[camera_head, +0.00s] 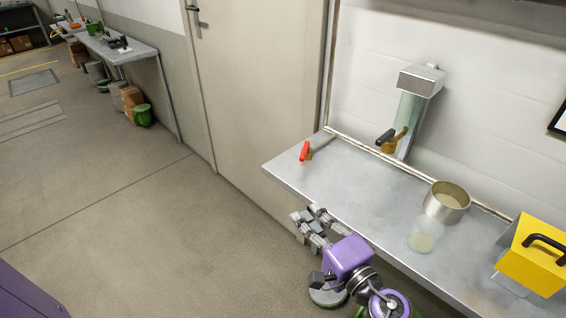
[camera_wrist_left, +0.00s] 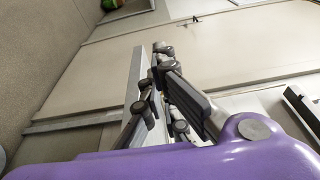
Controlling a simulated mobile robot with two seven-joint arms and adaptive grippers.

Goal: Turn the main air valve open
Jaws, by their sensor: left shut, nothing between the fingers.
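A valve with a red lever (camera_head: 304,151) and a brass-coloured body sits at the far left end of the grey bench, with a short pipe running from it toward the wall. A second brass fitting (camera_head: 396,143) with a black handle is at the wall beneath a grey box. I cannot tell from any label which one is the main air valve. My left gripper (camera_head: 308,218) is shut and empty, beside the bench's front edge and below the red lever in the picture, apart from both. Its fingers also show in the left wrist view (camera_wrist_left: 162,52). My right gripper is out of view.
The grey bench (camera_head: 345,185) has a clear stretch at its left. A metal pot (camera_head: 447,203), a translucent container (camera_head: 424,236) and a yellow case (camera_head: 535,256) stand to the right. A closed door (camera_head: 255,80) is behind; open floor (camera_head: 120,210) lies left.

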